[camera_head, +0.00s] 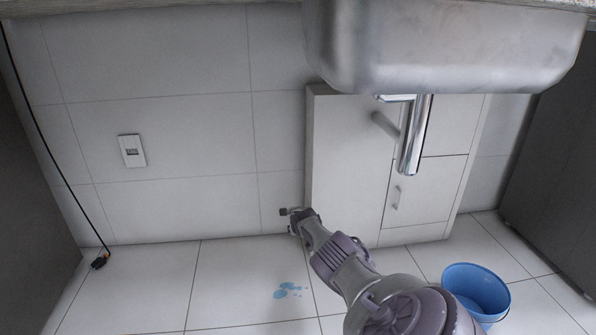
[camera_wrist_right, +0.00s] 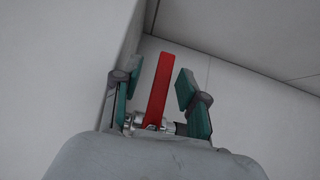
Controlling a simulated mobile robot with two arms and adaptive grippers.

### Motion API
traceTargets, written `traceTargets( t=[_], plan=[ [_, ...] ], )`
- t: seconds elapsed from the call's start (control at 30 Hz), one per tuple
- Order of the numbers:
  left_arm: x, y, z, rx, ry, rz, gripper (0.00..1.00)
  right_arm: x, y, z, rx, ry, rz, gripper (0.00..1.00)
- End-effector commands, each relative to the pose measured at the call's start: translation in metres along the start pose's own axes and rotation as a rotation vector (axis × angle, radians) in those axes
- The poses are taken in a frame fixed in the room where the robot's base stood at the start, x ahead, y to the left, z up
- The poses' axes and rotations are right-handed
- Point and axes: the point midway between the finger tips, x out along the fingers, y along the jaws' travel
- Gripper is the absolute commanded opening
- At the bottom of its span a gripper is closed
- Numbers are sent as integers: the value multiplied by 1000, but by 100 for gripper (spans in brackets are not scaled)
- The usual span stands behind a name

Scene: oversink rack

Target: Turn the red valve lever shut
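In the right wrist view the red valve lever (camera_wrist_right: 156,90) stands up from a metal valve fitting (camera_wrist_right: 150,122). My right gripper (camera_wrist_right: 160,80) is open, with one green finger pad on each side of the lever. A gap shows between the lever and each pad. In the head view my right arm reaches down and away to the wall beside the white cabinet, and its gripper (camera_head: 299,214) is at the cabinet's left edge. The lever cannot be made out there, as the gripper and arm cover that spot. My left gripper is not in view.
A steel sink (camera_head: 440,45) with a chrome drain pipe (camera_head: 414,140) hangs above. The white cabinet (camera_head: 345,165) stands right of my gripper. A blue bucket (camera_head: 478,290) and a small blue puddle (camera_head: 288,290) are on the tiled floor. Floor to the left is mostly clear.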

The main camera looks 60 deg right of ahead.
Motion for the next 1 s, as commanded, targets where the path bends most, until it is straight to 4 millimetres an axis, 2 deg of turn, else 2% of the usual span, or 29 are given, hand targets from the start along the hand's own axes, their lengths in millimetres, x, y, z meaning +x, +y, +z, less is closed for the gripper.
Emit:
traceTargets(
  t=[0.37, 0.57, 1.0],
  plan=[
    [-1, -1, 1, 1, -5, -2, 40, -1, 0, -2, 2, 3, -2, 44],
    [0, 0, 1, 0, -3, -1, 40, -8, 3, -4, 1, 7, 0, 44],
    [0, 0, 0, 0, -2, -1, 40, -45, 0, 0, -1, 2, -4, 44]
  ],
)
